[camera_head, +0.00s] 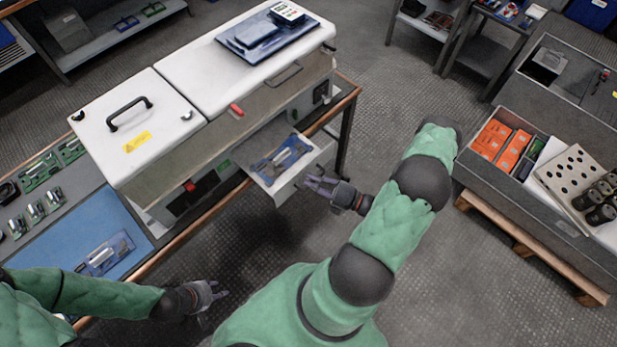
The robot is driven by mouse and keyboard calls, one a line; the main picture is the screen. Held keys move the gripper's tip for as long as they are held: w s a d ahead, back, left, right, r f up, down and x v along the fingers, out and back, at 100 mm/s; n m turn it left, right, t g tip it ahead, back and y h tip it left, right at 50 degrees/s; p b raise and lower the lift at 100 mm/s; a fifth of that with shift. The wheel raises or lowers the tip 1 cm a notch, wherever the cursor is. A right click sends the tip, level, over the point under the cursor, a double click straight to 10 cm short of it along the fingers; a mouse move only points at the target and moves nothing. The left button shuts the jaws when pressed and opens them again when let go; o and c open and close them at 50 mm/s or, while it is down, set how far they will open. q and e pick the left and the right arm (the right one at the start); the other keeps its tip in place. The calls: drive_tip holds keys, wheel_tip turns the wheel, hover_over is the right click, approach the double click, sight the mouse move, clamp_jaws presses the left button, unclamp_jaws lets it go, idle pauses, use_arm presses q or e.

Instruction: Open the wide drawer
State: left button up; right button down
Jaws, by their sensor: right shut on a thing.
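The wide drawer (283,190) is a white drawer under the right part of the white bench cabinet (205,95). It stands pulled out, and blue-backed tools (282,160) show inside it. My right gripper (312,184) is at the drawer's front, shut on its handle, which the fingers mostly hide. My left gripper (222,291) is over the floor in front of the bench, apart from the drawer. Its fingers look parted, with nothing between them.
A blue mat (85,235) with a bagged part lies on the bench at the left. A grey crate (545,205) with orange boxes stands on a pallet at the right. Floor (270,235) is clear between my arms and the drawer.

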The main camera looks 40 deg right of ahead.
drive_tip(key=c, duration=1.2)
unclamp_jaws()
drive_tip(key=v, duration=1.2)
drive_tip(key=shift+d, duration=0.1)
drive_tip(key=shift+w, duration=0.15)
